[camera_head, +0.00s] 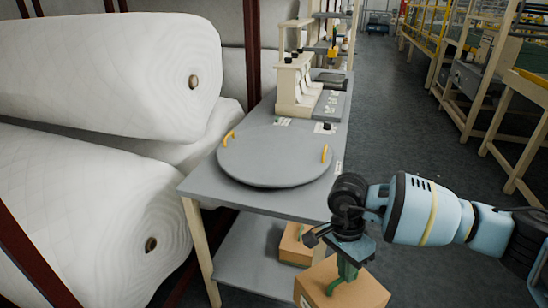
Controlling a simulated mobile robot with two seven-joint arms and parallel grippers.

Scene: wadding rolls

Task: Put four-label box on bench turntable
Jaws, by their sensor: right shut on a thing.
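A brown cardboard box (342,290) is at the bottom of the head view, cut off by the lower edge. My right gripper (345,272) points down and is shut on the top of this box, beside the bench's near right corner. Its labels cannot be made out from here. The round grey turntable (272,158) with two yellow handles lies on the bench (205,184) and is empty. The box is apart from the turntable, nearer to me and to the right. My left gripper is not in view.
Large white wadding rolls (100,75) fill the left side behind dark red posts. Another cardboard box (296,245) sits on the bench's lower shelf. A cream device (292,88) stands on the bench beyond the turntable. The aisle floor (385,130) to the right is clear.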

